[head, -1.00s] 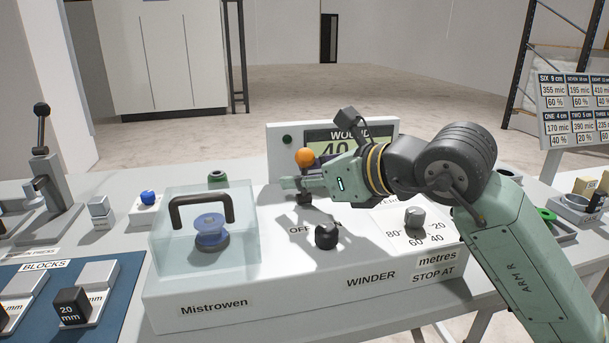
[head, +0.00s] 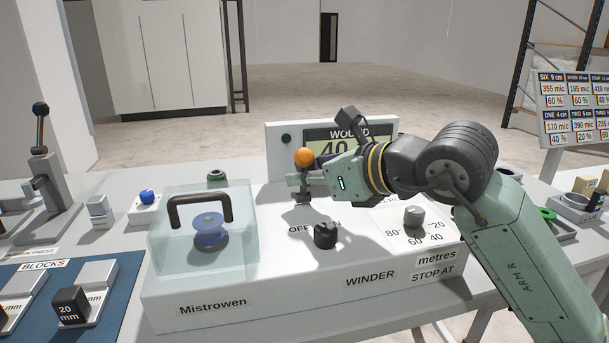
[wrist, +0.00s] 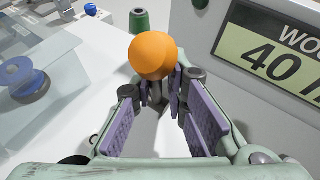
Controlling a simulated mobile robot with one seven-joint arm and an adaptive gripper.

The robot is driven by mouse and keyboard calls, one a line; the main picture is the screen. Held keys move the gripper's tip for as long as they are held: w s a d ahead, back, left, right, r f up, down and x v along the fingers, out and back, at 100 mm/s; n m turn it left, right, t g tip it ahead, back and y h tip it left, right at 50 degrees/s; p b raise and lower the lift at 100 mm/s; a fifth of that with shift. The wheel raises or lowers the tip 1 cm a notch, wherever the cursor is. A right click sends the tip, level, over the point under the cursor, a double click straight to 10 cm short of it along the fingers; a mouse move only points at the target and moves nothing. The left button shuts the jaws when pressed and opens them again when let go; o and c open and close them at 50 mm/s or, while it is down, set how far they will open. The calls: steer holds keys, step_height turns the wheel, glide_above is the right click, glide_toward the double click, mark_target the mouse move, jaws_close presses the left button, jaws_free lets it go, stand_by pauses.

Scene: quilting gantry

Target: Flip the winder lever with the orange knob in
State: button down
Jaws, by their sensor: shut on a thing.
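The winder lever has an orange ball knob (head: 303,158) on a dark stem and stands upright on the white winder box (head: 250,300), in front of the display. My gripper (head: 303,181) reaches in from the right, with its fingers around the stem just below the knob. In the wrist view the orange knob (wrist: 152,55) sits above and between the fingertips, and the two purple-padded fingers (wrist: 160,88) are shut on the dark lever stem. The knob hides part of the stem and the contact.
A clear cover with a dark handle (head: 200,203) encloses a blue bobbin (head: 209,228) left of the lever. A black OFF/ON knob (head: 325,235) and a grey dial (head: 414,216) stand in front. The display (head: 350,140) reads 40 behind.

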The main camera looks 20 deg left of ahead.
steer(key=shift+s+a+f, duration=0.1)
steer(key=shift+s+a, duration=0.05)
steer(key=shift+s, duration=0.05)
steer(key=b, duration=0.2)
steer(key=shift+s+f+n+y+b, duration=0.1)
steer(key=shift+f+n+y+b, duration=0.15)
steer(key=shift+n+y+b, duration=0.05)
steer(key=shift+s+r+y+b, duration=0.15)
steer(key=shift+y+b, duration=0.15)
steer(key=shift+b, duration=0.5)
steer(key=shift+r, duration=0.15)
steer(key=c, duration=1.7)
jaws_free()
steer(key=shift+t, duration=0.3)
steer(key=shift+d+r, duration=0.2)
steer(key=shift+d, duration=0.35)
steer(key=v, duration=1.1)
steer(key=shift+s, duration=0.2)
